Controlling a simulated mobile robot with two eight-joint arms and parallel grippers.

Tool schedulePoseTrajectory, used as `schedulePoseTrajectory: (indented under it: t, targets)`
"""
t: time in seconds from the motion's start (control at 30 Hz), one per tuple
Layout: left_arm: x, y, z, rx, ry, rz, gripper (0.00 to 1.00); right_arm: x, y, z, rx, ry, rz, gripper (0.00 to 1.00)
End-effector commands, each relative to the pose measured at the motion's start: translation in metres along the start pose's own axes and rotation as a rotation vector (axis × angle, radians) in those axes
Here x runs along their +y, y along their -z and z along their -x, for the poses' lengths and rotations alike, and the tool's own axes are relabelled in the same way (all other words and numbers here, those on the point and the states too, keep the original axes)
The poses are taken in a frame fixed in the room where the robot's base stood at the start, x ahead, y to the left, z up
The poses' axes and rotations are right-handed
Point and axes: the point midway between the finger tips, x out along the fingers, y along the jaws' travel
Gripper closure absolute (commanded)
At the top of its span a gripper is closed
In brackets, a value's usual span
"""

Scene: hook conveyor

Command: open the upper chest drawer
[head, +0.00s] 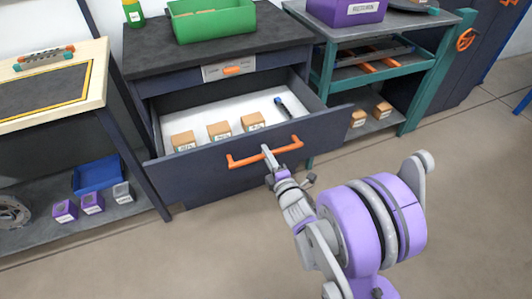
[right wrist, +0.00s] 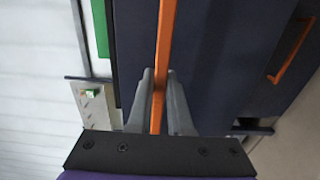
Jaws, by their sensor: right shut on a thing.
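The dark blue chest drawer (head: 250,150) stands pulled out, with its white inside showing. Its front bears an orange bar handle (head: 240,161). My right gripper (head: 267,152) is at the middle of this handle. In the right wrist view the two grey fingers of my right gripper (right wrist: 160,92) are shut on the orange handle (right wrist: 164,40), one on either side of it. A second orange handle (right wrist: 292,52) shows on a dark front at the right of that view. My left gripper is not in view.
Small brown boxes (head: 219,130) and a dark blue marker-like item (head: 283,108) lie in the drawer. A green bin (head: 212,20) stands on the chest top (head: 150,58). A teal-framed shelf (head: 326,70) is at right, a pale-topped table (head: 92,55) at left. The floor (head: 190,245) in front is clear.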

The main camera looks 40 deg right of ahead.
Motion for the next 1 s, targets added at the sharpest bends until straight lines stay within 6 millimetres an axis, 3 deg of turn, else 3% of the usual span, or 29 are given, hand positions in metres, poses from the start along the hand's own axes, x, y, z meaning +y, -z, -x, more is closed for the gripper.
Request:
schedulePoseTrajectory:
  t: [0.1,0.13,0.3,0.67,1.0]
  targets:
    - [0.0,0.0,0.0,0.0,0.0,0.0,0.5,0.0,0.0,0.0,0.0,0.0,0.0,1.0]
    - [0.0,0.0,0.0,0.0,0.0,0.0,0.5,0.0,0.0,0.0,0.0,0.0,0.0,0.79]
    - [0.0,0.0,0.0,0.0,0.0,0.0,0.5,0.0,0.0,0.0,0.0,0.0,0.0,0.53]
    - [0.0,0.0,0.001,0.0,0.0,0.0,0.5,0.0,0.0,0.006,0.0,0.0,0.0,0.53]
    - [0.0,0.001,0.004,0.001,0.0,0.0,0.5,0.0,-0.001,0.069,-0.001,0.0,0.001,0.53]
